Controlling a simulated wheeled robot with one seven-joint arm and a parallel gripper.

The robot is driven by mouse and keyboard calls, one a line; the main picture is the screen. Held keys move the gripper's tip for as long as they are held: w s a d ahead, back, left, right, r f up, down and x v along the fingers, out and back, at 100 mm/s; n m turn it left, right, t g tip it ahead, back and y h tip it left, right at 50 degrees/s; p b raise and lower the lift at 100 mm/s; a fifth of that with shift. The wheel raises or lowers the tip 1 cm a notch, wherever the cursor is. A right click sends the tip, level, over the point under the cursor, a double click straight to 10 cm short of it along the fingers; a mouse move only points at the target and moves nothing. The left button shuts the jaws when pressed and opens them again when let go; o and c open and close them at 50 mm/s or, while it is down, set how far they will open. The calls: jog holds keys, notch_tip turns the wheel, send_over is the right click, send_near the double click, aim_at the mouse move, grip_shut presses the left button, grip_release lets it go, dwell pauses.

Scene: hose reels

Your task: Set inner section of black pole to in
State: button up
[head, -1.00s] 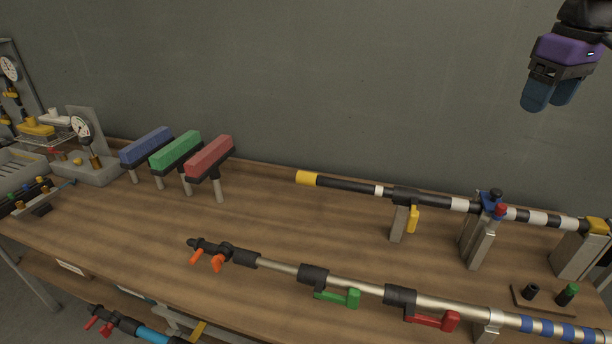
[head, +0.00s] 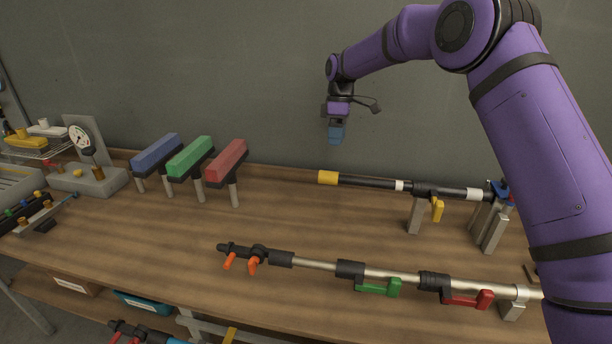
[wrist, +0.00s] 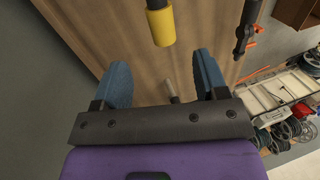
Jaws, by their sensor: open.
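The black pole (head: 371,182) lies on stands along the back of the bench, with white bands and a yellow end cap (head: 328,178) at its left tip. A yellow lever (head: 437,210) hangs beside its clamp. My gripper (head: 335,136) hangs above the yellow end, pointing down, with blue fingers. In the wrist view, the fingers (wrist: 163,80) are spread apart and empty, and the yellow cap (wrist: 160,26) lies ahead of them, not between them.
A metal pole (head: 316,264) with orange, green and red levers lies in front, parallel to the black pole. Blue, green and red blocks (head: 227,162) stand on posts to the left. The bench (head: 270,212) between is clear.

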aim_at(329, 172)
jog(key=x, duration=0.7)
jog(key=a+x, duration=0.1)
jog(key=x, duration=0.3)
jog(key=shift+a+f, duration=0.1)
jog(key=shift+f, duration=0.2)
grip_shut()
jog(key=d, duration=0.3)
jog(key=s+d, duration=0.1)
jog(key=d, duration=0.3)
jog(key=s+d, duration=0.1)
jog(key=d, duration=0.2)
jog(key=shift+d, duration=0.35)
grip_release()
